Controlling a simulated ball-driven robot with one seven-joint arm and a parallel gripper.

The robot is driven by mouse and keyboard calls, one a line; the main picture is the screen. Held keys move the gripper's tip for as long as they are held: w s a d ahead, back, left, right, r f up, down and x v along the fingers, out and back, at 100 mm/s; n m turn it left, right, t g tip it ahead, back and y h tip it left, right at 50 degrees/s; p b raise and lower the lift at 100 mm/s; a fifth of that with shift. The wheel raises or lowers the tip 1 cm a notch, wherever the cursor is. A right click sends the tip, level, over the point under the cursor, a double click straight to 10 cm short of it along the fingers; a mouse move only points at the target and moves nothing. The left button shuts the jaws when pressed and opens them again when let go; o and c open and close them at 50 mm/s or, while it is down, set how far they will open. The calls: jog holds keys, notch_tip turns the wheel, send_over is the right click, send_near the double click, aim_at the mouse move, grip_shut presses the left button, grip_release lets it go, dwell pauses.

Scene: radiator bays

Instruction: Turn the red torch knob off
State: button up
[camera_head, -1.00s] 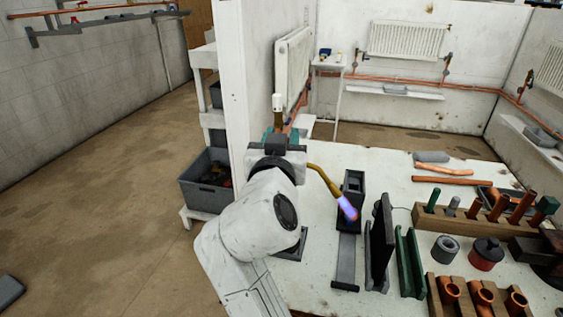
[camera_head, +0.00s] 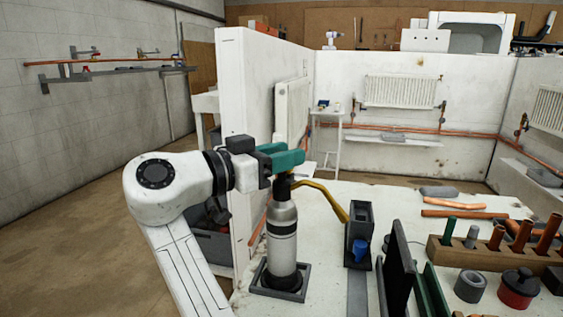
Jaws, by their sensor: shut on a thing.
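The torch (camera_head: 283,232) stands upright in a square dark holder at the bench's left side. It has a silver canister and a brass-coloured bent tube that slopes down to the right. I see no flame at the tube's tip. My gripper (camera_head: 284,162), with teal fingers, is at the top of the torch and shut there. The red knob does not show; the fingers cover the torch's head, where my gripper appears to hold it.
A dark stand (camera_head: 358,220) with a small blue shape (camera_head: 360,250) is right of the tube tip. A black upright plate (camera_head: 400,272), a wooden rack (camera_head: 470,255) of tubes and a red-and-black pot (camera_head: 518,287) fill the right. A white partition (camera_head: 268,90) rises behind my gripper.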

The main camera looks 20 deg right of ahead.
jog(key=shift+f+m+g, duration=0.2)
jog(key=shift+m+g, duration=0.4)
jog(key=shift+g, duration=0.3)
jog(key=o, duration=0.9)
jog(key=shift+o, duration=0.2)
jog(key=shift+r, duration=0.1)
jog(key=shift+a, duration=0.1)
jog(key=s+a, duration=0.1)
jog(key=a, duration=0.9)
jog(key=shift+s+a, duration=0.2)
jog(key=shift+s, duration=0.1)
